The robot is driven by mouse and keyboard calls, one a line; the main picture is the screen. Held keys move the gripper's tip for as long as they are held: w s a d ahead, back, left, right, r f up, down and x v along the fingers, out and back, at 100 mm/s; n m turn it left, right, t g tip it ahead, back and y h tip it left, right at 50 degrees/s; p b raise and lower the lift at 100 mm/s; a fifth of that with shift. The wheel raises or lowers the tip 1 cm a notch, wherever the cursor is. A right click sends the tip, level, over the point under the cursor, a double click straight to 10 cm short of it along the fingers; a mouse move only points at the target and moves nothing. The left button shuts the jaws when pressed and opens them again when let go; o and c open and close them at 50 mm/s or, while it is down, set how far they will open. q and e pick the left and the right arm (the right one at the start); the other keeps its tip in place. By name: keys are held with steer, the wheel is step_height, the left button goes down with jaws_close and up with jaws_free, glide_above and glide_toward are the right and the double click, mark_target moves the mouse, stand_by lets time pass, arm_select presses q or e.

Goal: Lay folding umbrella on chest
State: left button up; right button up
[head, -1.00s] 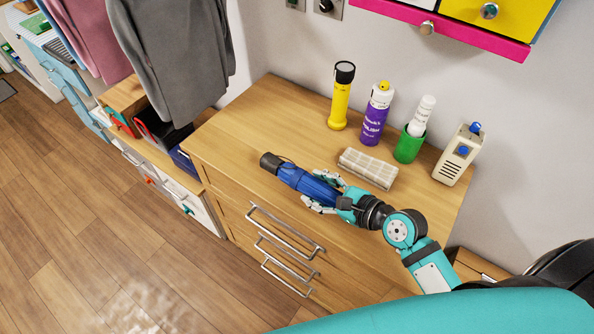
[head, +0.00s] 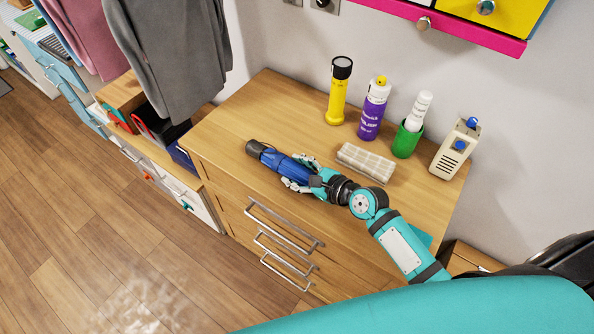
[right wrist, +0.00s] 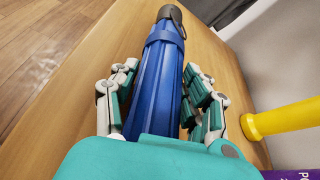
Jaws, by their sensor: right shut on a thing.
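The blue folding umbrella (head: 283,165) with a dark handle is over the top of the wooden chest (head: 225,120), near its front left part. It also shows in the right wrist view (right wrist: 157,85), lengthwise between the fingers. My right gripper (head: 297,175) is shut on the umbrella; in the right wrist view its fingers (right wrist: 160,100) lie along both sides of it. The umbrella looks level and close to the chest top; I cannot tell whether it touches. My left gripper is not in view.
The chest top's back left is clear.

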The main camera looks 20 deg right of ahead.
steer(key=o, duration=1.4)
steer(key=shift+f, duration=0.1)
steer(key=shift+s+d, duration=0.1)
steer(key=shift+s, duration=0.05)
steer(key=v, duration=1)
steer(key=shift+s+d+r+b, duration=0.1)
steer(key=shift+s+r+b, duration=0.2)
steer(key=shift+b, duration=0.1)
steer(key=shift+s+d+r, duration=0.2)
steer(key=shift+s+r, duration=0.05)
steer(key=shift+s, duration=0.1)
